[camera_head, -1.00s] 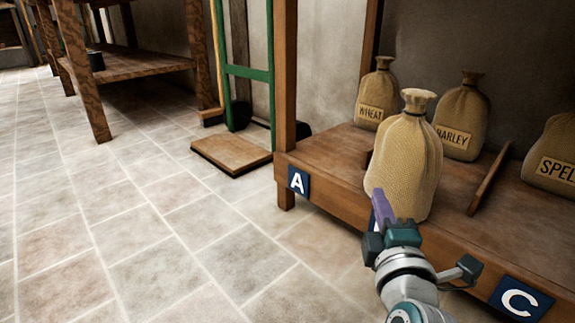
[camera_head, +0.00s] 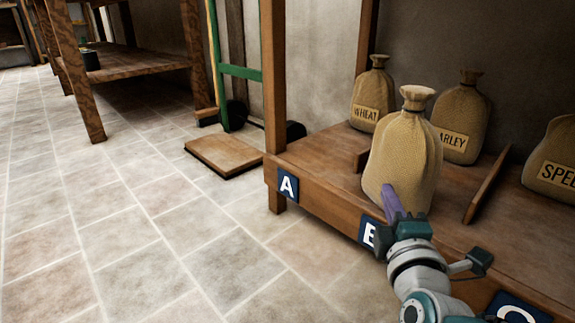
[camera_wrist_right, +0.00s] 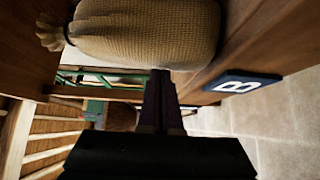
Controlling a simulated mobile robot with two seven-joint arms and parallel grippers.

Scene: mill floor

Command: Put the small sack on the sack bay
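A plain tan sack (camera_head: 404,150) with a tied neck stands upright near the front edge of the low wooden sack bay (camera_head: 325,192), behind the B sign (camera_head: 368,234). My right gripper (camera_head: 391,200) is low at the sack's front. In the right wrist view, its purple fingers (camera_wrist_right: 161,95) lie together with nothing seen between them. Their tips meet the edge of the sack (camera_wrist_right: 150,35) in that picture; I cannot tell whether they touch it. The sack's underside is partly hidden. My left gripper is not in view.
Sacks labelled WHEAT (camera_head: 372,95), BARLEY (camera_head: 461,115) and SPEL… (camera_head: 554,165) stand farther back on the bay. A low divider (camera_head: 487,187) rises right of the plain sack. A green hand truck (camera_head: 240,72) stands left of the bay. Floor at left is clear.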

